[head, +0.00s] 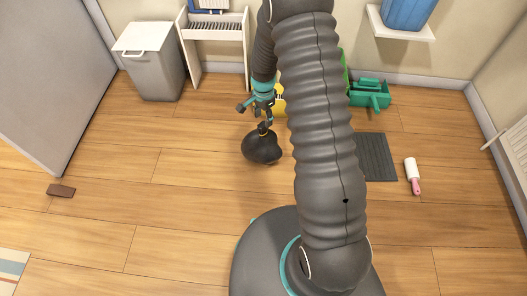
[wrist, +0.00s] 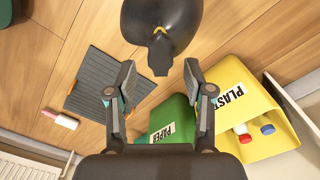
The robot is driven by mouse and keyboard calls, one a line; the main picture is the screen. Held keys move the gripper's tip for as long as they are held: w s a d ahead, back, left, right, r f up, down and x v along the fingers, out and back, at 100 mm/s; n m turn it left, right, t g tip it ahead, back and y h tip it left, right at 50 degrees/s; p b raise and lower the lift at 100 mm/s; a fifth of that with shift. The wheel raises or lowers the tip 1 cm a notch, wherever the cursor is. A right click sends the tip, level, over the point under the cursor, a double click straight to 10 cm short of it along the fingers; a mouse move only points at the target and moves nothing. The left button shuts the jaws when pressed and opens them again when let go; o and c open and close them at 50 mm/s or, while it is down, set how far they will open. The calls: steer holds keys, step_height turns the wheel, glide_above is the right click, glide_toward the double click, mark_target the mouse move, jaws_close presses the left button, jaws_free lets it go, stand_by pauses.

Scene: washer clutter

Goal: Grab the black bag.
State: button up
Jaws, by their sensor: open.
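The black bag (head: 262,147) sits on the wooden floor, a rounded dark sack with a yellow tie around its neck. It also shows at the top of the wrist view (wrist: 165,22), with its tied neck pointing toward my gripper. My gripper (head: 259,109) is just above the bag's neck in the head view. In the wrist view my gripper (wrist: 158,80) has its two fingers spread apart. The loose end of the neck lies near the gap between the fingertips, and nothing is clamped. My arm hides part of the floor to the right of the bag.
A yellow bin labelled PLASTIC (wrist: 240,95) and a green bin labelled PAPER (wrist: 175,115) stand close by. A dark grey mat (head: 376,157) and a lint roller (head: 412,175) lie to the right. A grey bin (head: 150,75) stands back left. The left floor is mostly clear.

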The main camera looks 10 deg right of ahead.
mark_target(263, 124)
steer(key=shift+f, duration=2.9)
jaws_close()
